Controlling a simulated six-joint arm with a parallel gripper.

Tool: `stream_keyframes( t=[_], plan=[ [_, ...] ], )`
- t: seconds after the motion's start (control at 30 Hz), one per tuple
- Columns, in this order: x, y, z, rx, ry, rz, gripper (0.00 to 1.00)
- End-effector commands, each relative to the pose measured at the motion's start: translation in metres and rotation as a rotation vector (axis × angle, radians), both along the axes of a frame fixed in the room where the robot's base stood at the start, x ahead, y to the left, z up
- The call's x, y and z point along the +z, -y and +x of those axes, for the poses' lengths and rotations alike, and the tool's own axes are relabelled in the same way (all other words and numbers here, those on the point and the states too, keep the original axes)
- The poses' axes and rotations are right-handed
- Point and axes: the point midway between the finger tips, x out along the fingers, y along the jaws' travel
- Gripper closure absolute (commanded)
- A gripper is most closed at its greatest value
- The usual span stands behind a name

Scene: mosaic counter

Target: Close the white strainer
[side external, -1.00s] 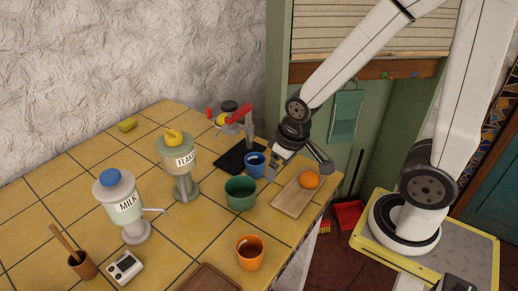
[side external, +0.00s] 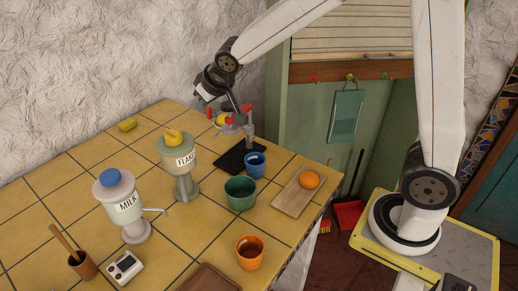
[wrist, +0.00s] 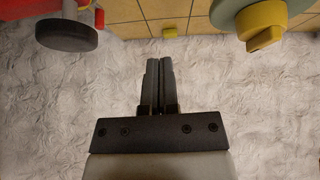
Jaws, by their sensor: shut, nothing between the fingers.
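I cannot clearly make out a white strainer. My gripper (side external: 238,106) is shut and empty, held above the back of the counter close to this device in the side view. In the wrist view the fingertips (wrist: 158,62) are together, to the right of the disc and apart from it.
The flakes dispenser (side external: 176,151) and milk dispenser (side external: 118,204) stand left on the tiled counter (side external: 70,165). A blue cup (side external: 254,165), green bowl (side external: 240,194), orange cup (side external: 249,253) and wooden board (side external: 293,199) stand nearer. A yellow sponge (side external: 127,125) lies by the wall.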

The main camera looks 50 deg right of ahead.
Motion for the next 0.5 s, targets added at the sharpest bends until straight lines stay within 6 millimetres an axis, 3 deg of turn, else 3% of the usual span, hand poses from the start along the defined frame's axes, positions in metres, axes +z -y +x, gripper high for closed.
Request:
stream_keyframes(
  t=[0.2, 0.5],
  plan=[
    [0.002, 0.026, 0.042, -0.177, -0.061, 0.04, 1.0],
    [0.0, 0.068, 0.089, -0.454, -0.148, 0.1, 1.0]
  ],
)
